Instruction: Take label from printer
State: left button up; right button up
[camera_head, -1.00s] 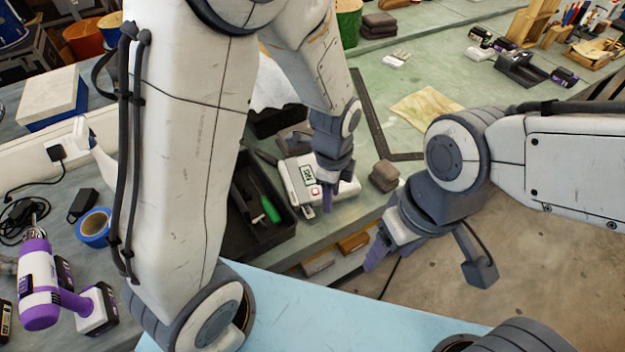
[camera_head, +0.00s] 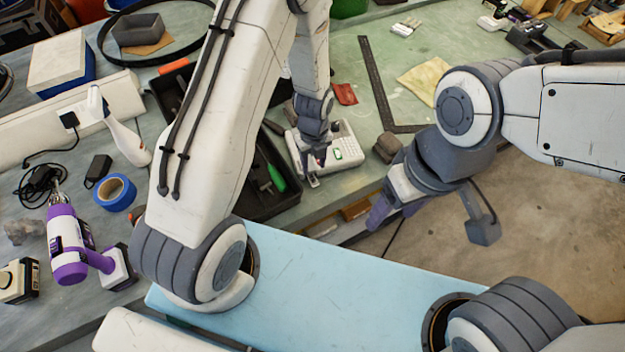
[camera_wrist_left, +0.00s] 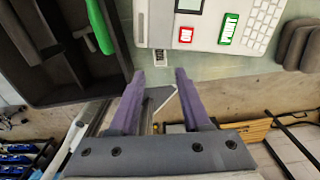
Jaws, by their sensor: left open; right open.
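The white label printer (camera_head: 347,147) stands on the bench, its keypad, red button and green PRINT button clear in the left wrist view (camera_wrist_left: 205,38). A small printed label (camera_wrist_left: 160,57) sticks out from its front edge, just ahead of my left gripper's fingertips. My left gripper (camera_wrist_left: 160,74) is open, one purple finger to each side of the label's line, with nothing between the tips; it also shows in front of the printer in the head view (camera_head: 314,164). My right gripper (camera_head: 430,226) is open and empty, over the floor to the right.
A black tray (camera_wrist_left: 85,88) with a green-handled tool (camera_wrist_left: 100,27) lies left of the printer. Dark grey blocks (camera_head: 387,147) sit to its right. A black square ruler (camera_head: 376,85) lies behind. A purple drill (camera_head: 66,245) and blue tape (camera_head: 114,192) are at left.

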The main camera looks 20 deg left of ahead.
aim_at(314, 181)
pick_arm(q)
jog(key=shift+f+b, duration=2.45)
jog(key=shift+f, duration=1.1)
jog(key=c, duration=0.6)
